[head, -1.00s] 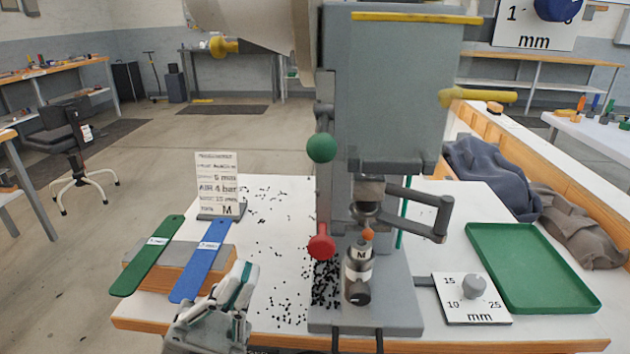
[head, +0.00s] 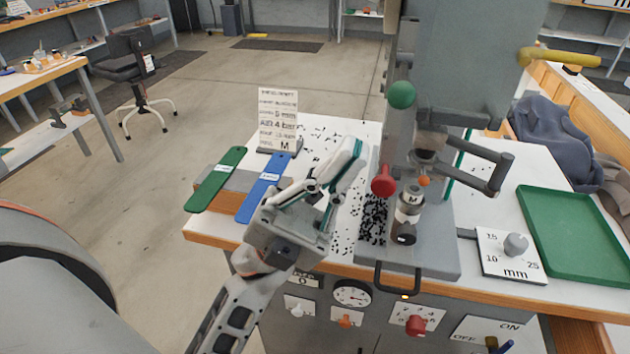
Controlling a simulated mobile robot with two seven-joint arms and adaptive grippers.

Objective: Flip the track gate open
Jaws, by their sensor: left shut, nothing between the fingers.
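The grey eyelet press (head: 470,70) stands on the white bench. A red knob (head: 383,180) and a green ball knob (head: 402,95) stick out on its left side. A vertical rail runs between them. I cannot tell for sure which part is the track gate. A small orange tip (head: 424,181) sits above a cylinder marked M (head: 409,206). My left gripper (head: 354,152) is shut and empty, its fingertips pointing up, a little left of the red knob and apart from it. My right gripper is not in view.
Blue (head: 264,187) and green (head: 217,180) strips lie on a block at left, with a text card (head: 277,120) behind. Small black bits litter the bench beside the press. A dial plate (head: 511,256) and green tray (head: 570,230) lie at right. Control panel below the front edge.

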